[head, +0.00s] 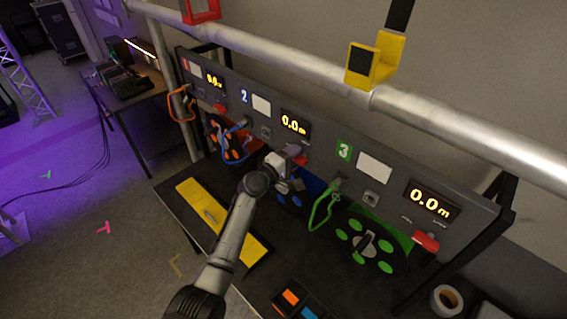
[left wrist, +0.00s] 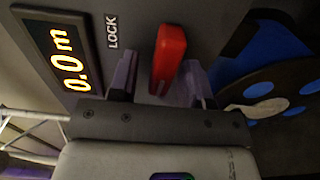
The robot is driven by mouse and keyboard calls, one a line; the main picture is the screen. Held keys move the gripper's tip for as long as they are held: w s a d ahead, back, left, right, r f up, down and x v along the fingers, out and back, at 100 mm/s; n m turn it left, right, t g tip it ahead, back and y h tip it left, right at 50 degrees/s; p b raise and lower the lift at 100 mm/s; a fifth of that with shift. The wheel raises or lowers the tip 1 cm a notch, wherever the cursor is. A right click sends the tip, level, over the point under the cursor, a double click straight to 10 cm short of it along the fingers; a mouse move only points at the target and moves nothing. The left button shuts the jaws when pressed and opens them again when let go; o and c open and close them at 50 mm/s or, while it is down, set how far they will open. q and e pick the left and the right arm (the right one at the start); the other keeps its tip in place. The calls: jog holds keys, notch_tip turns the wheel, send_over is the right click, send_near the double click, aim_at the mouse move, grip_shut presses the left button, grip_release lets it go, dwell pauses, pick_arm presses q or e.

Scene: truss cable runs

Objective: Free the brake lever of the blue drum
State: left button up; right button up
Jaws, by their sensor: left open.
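The blue drum (head: 291,192) sits under panel section 2, partly hidden behind my left arm; its blue and dark face also shows at the right of the left wrist view (left wrist: 265,85). Its red brake lever (left wrist: 168,55) stands out from the panel beside a LOCK label (left wrist: 111,31). My left gripper (left wrist: 160,80) is open, with one purple finger on each side of the lever; I cannot tell whether either finger touches it. In the head view the left gripper (head: 296,157) is at the panel below the section 2 display (head: 293,122). My right gripper is not in view.
A yellow plate (head: 195,200) and a tray (head: 285,308) lie on the table. A truss tube (head: 300,66) with a yellow clamp (head: 385,62) runs above.

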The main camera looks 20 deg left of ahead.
pick_arm(q)
jog(key=b+v, duration=0.1)
jog(key=v, duration=1.2)
jog(key=shift+s+a, duration=0.15)
jog(key=shift+s, duration=0.15)
